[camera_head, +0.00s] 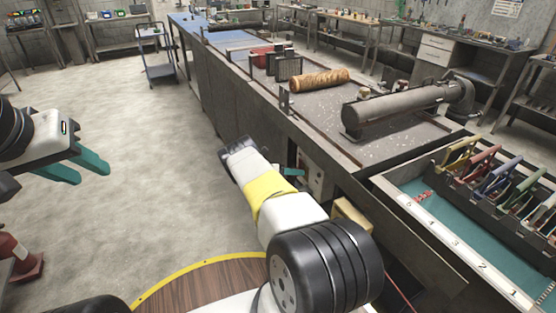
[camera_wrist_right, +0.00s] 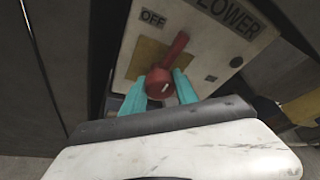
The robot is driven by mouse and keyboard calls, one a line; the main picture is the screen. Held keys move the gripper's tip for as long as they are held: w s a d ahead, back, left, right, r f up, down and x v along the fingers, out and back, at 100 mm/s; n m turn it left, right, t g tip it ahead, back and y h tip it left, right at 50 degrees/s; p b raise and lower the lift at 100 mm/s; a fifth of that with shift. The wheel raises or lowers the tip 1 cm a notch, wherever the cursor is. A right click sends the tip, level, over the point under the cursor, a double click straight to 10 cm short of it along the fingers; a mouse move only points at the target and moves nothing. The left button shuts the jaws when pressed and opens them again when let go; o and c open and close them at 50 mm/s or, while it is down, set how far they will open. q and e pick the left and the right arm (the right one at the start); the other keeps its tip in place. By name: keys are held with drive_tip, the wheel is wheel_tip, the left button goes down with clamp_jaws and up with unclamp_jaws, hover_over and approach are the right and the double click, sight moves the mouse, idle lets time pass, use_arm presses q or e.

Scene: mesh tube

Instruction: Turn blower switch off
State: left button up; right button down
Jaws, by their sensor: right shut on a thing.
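The blower switch (camera_wrist_right: 162,80) is a red rotary knob with a lever, on a pale panel (camera_wrist_right: 205,55) in the right wrist view. The panel reads "OFF" at upper left and "LOWER", its first letter cut off, at upper right. The lever points up and slightly right, to the right of the "OFF" label. My right gripper (camera_wrist_right: 159,88) has its teal fingers on both sides of the knob's round base, shut on it. In the head view, my right gripper (camera_head: 292,172) is at the bench's side, mostly hidden by my arm. My left gripper (camera_head: 93,174) is open and empty over the floor.
A long bench (camera_head: 305,125) carries a grey metal tube (camera_head: 395,108) and a brown roll (camera_head: 320,80). A teal-lined tray (camera_head: 440,205) with coloured clamps is at right.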

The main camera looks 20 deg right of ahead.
idle(0.6)
drive_tip(key=c, duration=0.9)
unclamp_jaws()
drive_tip(key=shift+c, duration=0.2)
drive_tip(key=v, duration=0.8)
